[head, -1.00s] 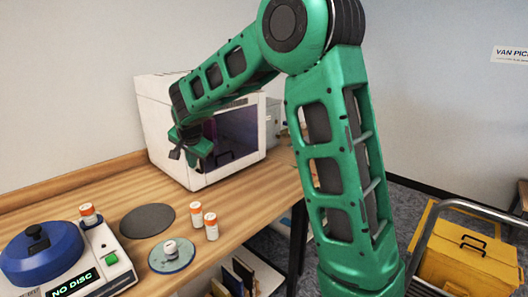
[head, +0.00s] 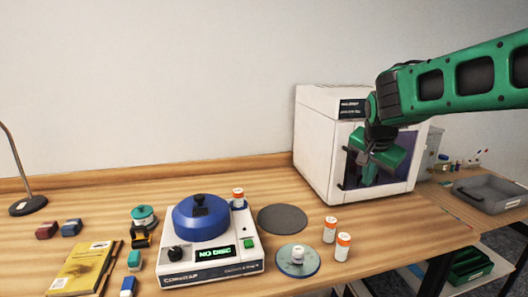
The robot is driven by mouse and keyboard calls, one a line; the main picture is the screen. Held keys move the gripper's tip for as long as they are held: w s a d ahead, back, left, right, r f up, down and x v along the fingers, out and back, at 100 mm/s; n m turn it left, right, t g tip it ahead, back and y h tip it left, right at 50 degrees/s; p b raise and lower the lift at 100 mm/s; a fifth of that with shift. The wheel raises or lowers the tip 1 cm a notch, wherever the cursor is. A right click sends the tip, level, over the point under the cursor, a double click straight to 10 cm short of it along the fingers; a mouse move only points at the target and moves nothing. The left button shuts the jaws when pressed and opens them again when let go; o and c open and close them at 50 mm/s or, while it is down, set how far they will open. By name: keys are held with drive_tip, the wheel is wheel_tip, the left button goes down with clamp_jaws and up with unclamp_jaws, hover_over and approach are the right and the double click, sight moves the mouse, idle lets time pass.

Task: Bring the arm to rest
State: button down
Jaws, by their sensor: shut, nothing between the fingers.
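My green arm (head: 465,78) reaches in from the right edge of the head view. My gripper (head: 362,172) hangs at its end, in front of the white box-shaped machine (head: 315,150) with a dark front window. The gripper is shut and empty, clear of the bench top. I cannot tell whether it touches the machine's front.
A blue-topped device reading "NO DISC" (head: 212,262) stands on the wooden bench (head: 90,205). Near it are a dark grey disc (head: 283,219), a blue-green disc with a small jar (head: 297,262) and orange-capped bottles (head: 343,247). A grey tray (head: 490,193) lies at the right.

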drive_tip(key=s+d+f+n+g, duration=0.1)
drive_tip(key=s+d+f, duration=0.15)
drive_tip(key=s, duration=0.45)
drive_tip(key=s+d+f+g, duration=0.1)
drive_tip(key=s+d, duration=0.3)
drive_tip(key=s, duration=0.3)
drive_tip(key=s+d+f+n+g, duration=0.1)
drive_tip(key=s+d+f+g, duration=0.15)
drive_tip(key=s, duration=0.35)
drive_tip(key=s+f+n+g+y, duration=0.1)
drive_tip(key=s+f, duration=0.3)
drive_tip(key=s, duration=1.2)
drive_tip(key=shift+s+f+n+y, duration=0.2)
drive_tip(key=shift+n+y, duration=0.4)
drive_tip(key=shift+y, duration=0.2)
drive_tip(key=shift+w+d+f, duration=0.1)
drive_tip(key=shift+w+f, duration=0.15)
drive_tip(key=shift+w, duration=0.4)
